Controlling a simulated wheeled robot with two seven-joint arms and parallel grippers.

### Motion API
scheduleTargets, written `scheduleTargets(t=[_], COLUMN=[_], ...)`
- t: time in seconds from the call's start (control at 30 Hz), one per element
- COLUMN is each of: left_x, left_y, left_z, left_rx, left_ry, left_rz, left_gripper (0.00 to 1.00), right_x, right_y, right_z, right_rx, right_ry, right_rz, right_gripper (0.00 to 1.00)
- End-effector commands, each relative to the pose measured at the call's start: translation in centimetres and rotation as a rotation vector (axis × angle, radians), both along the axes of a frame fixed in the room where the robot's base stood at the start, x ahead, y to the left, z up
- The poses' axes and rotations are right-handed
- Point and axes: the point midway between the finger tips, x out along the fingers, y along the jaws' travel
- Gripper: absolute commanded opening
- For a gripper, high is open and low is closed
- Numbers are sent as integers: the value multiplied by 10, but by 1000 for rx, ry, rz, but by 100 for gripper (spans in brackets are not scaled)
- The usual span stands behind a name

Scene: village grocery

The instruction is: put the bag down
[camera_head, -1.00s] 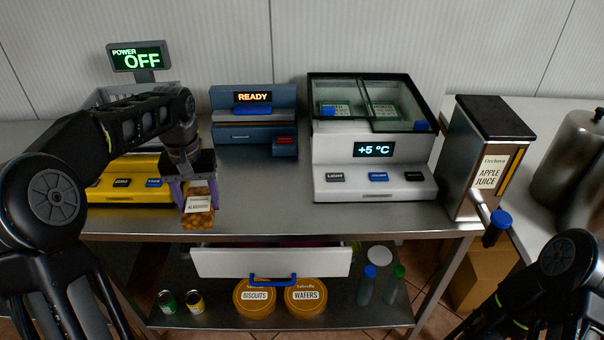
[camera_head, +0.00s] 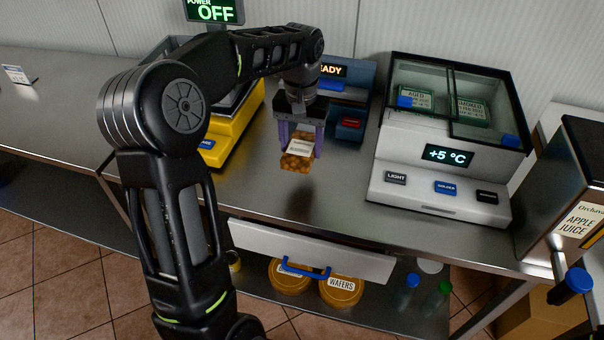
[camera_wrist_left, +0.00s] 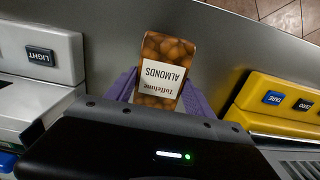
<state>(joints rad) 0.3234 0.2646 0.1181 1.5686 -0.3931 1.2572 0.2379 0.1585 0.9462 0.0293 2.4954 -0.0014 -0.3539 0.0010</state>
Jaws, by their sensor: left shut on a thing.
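The bag of almonds (camera_head: 297,161) is brown with a white label. My left gripper (camera_head: 301,140) is shut on it, with a purple finger on each side, over the steel counter (camera_head: 330,205). I cannot tell from the head view whether the bag touches the counter or hangs just above it. In the left wrist view the bag (camera_wrist_left: 161,72) stands out between the purple fingers, its label reading ALMONDS upside down. My right gripper does not show.
A yellow scale (camera_head: 232,128) stands left of the bag and a white cooled case (camera_head: 440,185) stands right. A blue machine (camera_head: 350,115) is behind. A drawer (camera_head: 310,250) is open below the counter's front edge. Bare counter lies around the bag.

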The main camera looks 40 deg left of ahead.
Motion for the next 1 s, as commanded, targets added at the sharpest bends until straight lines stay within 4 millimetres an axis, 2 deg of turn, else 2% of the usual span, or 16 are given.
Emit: scheduleTargets(t=[0.1, 0.2, 0.57, 0.83, 1.0], left_x=[-1, -1, 0, -1, 0], left_y=[0, 0, 0, 0, 0], left_z=[-20, -31, -36, -74, -84], left_rx=[0, -1, 0, -1, 0], left_ry=[4, 2, 0, 4, 0], left_rz=[-1, 0, 0, -1, 0], left_gripper=[16, 16, 16, 16, 16], right_x=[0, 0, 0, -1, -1], right_y=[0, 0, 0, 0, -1], right_z=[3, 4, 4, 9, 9], right_rx=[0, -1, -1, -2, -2], right_ry=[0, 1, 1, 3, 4], right_rz=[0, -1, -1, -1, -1], right_gripper=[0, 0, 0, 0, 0])
